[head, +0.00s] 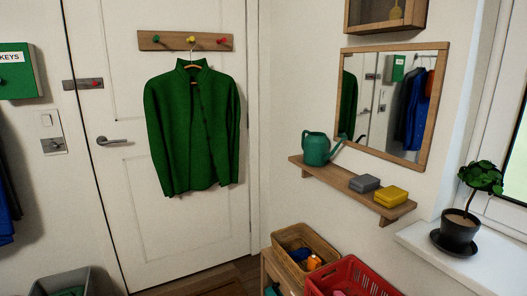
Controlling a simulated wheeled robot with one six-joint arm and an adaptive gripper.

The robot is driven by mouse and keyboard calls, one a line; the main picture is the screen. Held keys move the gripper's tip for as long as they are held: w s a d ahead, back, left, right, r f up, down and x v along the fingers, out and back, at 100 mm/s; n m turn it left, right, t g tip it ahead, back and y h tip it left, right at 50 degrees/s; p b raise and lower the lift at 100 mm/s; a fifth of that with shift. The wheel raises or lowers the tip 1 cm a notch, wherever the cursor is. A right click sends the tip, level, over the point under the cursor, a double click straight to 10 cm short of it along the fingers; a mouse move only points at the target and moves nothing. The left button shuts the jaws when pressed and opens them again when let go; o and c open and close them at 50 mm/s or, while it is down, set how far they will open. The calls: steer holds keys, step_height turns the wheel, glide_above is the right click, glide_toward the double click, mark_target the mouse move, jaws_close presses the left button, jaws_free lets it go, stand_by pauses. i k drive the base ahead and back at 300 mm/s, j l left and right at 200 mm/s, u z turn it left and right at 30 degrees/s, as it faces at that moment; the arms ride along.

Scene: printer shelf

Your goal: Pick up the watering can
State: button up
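A green watering can (316,149) stands upright at the left end of a wooden wall shelf (340,181). Its handle is on the left and its spout points up to the right. My gripper is not in the head view, and nothing is touching the can.
Below are a wicker basket (326,245) and a red crate (384,284). A potted plant (459,229) stands on the sill at right.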

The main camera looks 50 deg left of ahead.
mark_target(315, 146)
steer(key=u, duration=1.4)
steer(key=z, duration=2.3)
steer(key=u, duration=2.3)
steer(key=i+j+z, duration=0.1)
steer(key=i+j, duration=0.4)
steer(key=i+j+z, duration=0.1)
steer(key=i+j, duration=0.35)
steer(key=j, duration=0.15)
steer(key=i+j+z, duration=0.1)
steer(key=i+j, duration=0.35)
steer(key=j, duration=0.2)
